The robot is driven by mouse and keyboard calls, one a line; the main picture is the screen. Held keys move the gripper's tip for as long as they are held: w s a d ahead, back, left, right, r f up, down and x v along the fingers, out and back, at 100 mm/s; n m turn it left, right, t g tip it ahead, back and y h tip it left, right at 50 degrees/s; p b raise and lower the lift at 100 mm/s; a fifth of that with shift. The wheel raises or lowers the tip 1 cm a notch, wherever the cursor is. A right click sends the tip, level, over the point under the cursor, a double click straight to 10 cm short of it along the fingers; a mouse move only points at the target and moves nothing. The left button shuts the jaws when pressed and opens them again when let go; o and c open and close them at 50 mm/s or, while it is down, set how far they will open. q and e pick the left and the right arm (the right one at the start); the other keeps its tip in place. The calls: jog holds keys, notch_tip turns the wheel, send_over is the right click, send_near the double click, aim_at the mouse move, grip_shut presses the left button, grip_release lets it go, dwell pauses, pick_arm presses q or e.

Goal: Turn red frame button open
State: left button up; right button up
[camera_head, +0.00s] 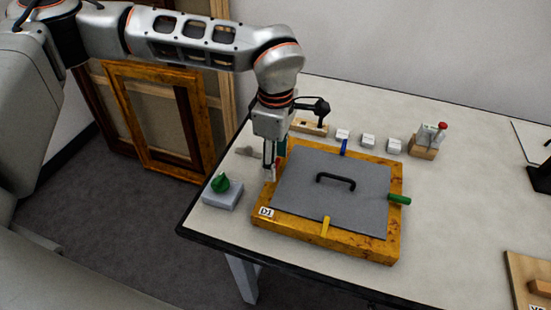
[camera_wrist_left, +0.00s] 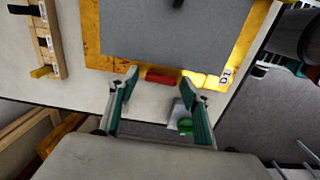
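A golden wooden frame (camera_head: 385,250) labelled D1 lies on the table, with a grey panel (camera_head: 310,205) and black handle inside it. The red button (camera_wrist_left: 161,77) shows at the frame's edge in the left wrist view and points outward across the rim. In the head view my gripper mostly hides it. My left gripper (camera_head: 272,175) is over the frame's left side. Its fingers (camera_wrist_left: 159,82) are open, one on each side of the red button in the wrist view, with gaps; their exact height is unclear. Blue (camera_head: 344,147), green (camera_head: 399,199) and yellow (camera_head: 325,227) buttons sit on the other sides.
A grey block with a green knob (camera_head: 221,184) stands left of the frame, close to my gripper. Several small white blocks (camera_head: 367,141) and a wooden tool holder (camera_head: 423,149) stand behind it. Empty frames (camera_head: 158,120) lean against the wall. The table right of the frame is mostly clear.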

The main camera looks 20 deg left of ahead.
dwell(0.3)
pick_arm(q)
notch_tip(320, 180, up, 12)
dwell(0.5)
dwell(0.4)
